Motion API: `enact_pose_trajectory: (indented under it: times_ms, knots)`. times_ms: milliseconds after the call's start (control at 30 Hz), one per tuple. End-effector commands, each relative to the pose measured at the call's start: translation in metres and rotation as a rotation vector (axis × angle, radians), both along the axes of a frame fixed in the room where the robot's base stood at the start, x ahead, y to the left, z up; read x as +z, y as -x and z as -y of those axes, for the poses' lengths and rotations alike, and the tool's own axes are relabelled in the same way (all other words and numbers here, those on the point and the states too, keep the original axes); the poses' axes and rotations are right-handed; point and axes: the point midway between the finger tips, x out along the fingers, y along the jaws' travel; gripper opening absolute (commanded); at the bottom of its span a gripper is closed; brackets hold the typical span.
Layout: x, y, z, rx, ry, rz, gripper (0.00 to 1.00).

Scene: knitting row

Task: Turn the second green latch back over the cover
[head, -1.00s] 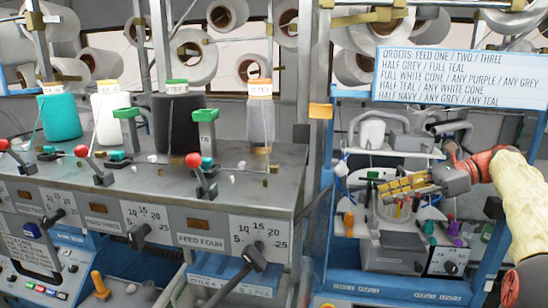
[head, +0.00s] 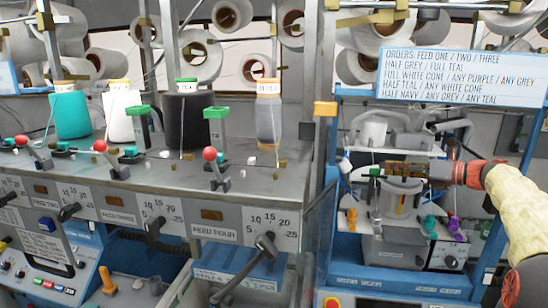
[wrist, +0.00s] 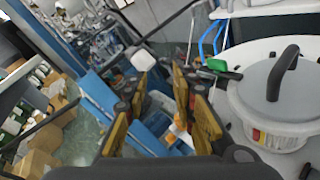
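The cover is a grey round lid (wrist: 258,92) with a dark arched handle, on a pot at the right of the wrist view. The pot (head: 400,200) shows below my gripper in the head view. A green-tipped latch (wrist: 217,64) with a dark arm sits beside the lid's left rim, pointing away from the lid. Its green tip (head: 375,171) shows just left of my fingertips in the head view. My gripper (wrist: 163,85) is open and empty, its yellow fingers apart, left of the lid. It also shows above the pot in the head view (head: 395,169). Another latch cannot be made out.
A blue frame (head: 328,200) stands left of the pot's station. A white order board (head: 458,77) hangs above. The knitting console (head: 130,190) with levers and cones fills the left.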

Motion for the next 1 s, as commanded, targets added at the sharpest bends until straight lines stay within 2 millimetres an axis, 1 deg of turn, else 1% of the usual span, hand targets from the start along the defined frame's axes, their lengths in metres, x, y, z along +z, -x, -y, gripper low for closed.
enact_pose_trajectory:
  times_ms: [33, 67, 100, 167, 200, 267, 333, 367, 433, 467, 500, 567, 600, 667, 700, 767, 800, 867, 900, 967, 1000]
  knots:
    - [0.002, -0.014, 0.014, -0.102, -0.083, -0.026, 0.27]
    - [0.004, -0.022, 0.024, -0.170, -0.141, -0.044, 0.27]
    - [0.008, -0.031, 0.039, -0.265, -0.224, -0.065, 0.27]
    - [0.013, -0.041, 0.061, -0.403, -0.356, -0.098, 0.27]
    - [0.015, -0.045, 0.075, -0.491, -0.447, -0.120, 0.27]
    - [0.014, -0.046, 0.096, -0.620, -0.587, -0.154, 0.27]
    - [0.011, -0.041, 0.119, -0.769, -0.757, -0.193, 0.27]
    - [0.008, -0.036, 0.128, -0.830, -0.832, -0.210, 0.27]
    - [-0.003, -0.021, 0.144, -0.969, -1.007, -0.253, 0.27]
    - [-0.009, -0.012, 0.150, -1.029, -1.082, -0.271, 0.27]
    - [-0.020, 0.002, 0.156, -1.107, -1.185, -0.298, 0.27]
    - [-0.038, 0.026, 0.160, -1.224, -1.336, -0.339, 0.27]
    - [-0.052, 0.045, 0.160, -1.300, -1.438, -0.367, 0.27]
    - [-0.076, 0.077, 0.154, -1.415, -1.586, -0.414, 0.27]
    - [-0.092, 0.099, 0.148, -1.489, -1.675, -0.445, 0.27]
    - [-0.116, 0.131, 0.135, -1.585, -1.792, -0.489, 0.27]
    - [-0.131, 0.152, 0.124, -1.648, -1.862, -0.520, 0.27]
    - [-0.152, 0.184, 0.106, -1.736, -1.956, -0.564, 0.27]
    - [-0.166, 0.204, 0.092, -1.792, -2.010, -0.595, 0.27]
    - [-0.184, 0.235, 0.071, -1.872, -2.083, -0.640, 0.27]
    - [-0.196, 0.255, 0.056, -1.923, -2.125, -0.673, 0.27]
